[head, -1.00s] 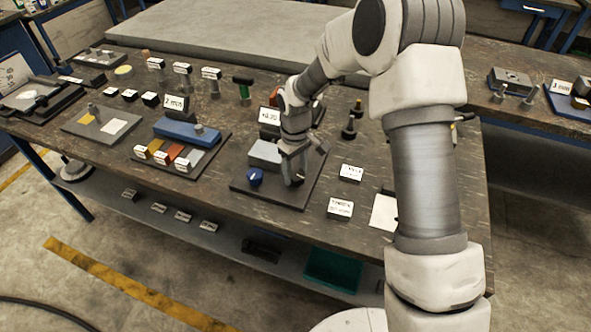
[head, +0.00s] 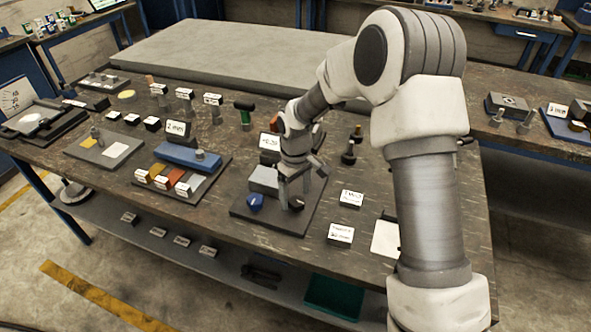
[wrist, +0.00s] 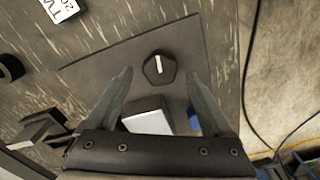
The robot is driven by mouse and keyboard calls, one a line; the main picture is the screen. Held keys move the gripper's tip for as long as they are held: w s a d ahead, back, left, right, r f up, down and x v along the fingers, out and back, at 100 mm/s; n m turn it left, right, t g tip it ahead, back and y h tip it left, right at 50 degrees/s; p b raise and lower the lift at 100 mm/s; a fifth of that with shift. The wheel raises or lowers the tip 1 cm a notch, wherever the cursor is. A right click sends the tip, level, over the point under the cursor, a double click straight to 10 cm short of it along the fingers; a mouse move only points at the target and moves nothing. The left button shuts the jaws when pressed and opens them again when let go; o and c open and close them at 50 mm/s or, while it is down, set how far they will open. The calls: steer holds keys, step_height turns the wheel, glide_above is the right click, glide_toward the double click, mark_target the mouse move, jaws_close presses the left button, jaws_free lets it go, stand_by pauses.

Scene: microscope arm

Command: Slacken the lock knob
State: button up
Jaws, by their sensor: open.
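A black faceted knob with a white line (wrist: 159,67) stands on the dark base plate (wrist: 100,62) in the wrist view. It also shows as a small dark knob (head: 296,203) at the front of the plate in the head view. A blue knob (head: 255,202) sits to its left, and only a sliver of blue (wrist: 193,118) shows behind a finger in the wrist view. My gripper (wrist: 158,73) is open and empty, its fingers on either side of the black knob in the picture. In the head view my gripper (head: 295,188) is just above it; I see no contact.
A grey block (head: 264,180) stands behind the knobs, with a display sign (head: 270,142) at its back. White label blocks (head: 351,198) lie to the right. A tray with a blue bar (head: 187,153) and coloured blocks is to the left.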

mark_target(295, 200)
step_height(295, 200, up, 16)
steer(key=p, duration=0.1)
steer(key=shift+r, duration=0.2)
stand_by(0.3)
steer(key=s+d+r+m+t, duration=0.3)
steer(key=s+d+r+m, duration=0.1)
steer(key=s+d+r, duration=0.6)
steer(key=s+d+r+m+t, duration=0.1)
steer(key=s+d+m, duration=0.1)
steer(key=s, duration=0.5)
steer(key=s+d+m+t, duration=0.1)
steer(key=s+d+m, duration=0.1)
steer(key=s, duration=0.6)
steer(key=shift+s+d+r+m+t, duration=0.3)
steer(key=shift+r+m, duration=0.05)
steer(key=shift+m, duration=0.15)
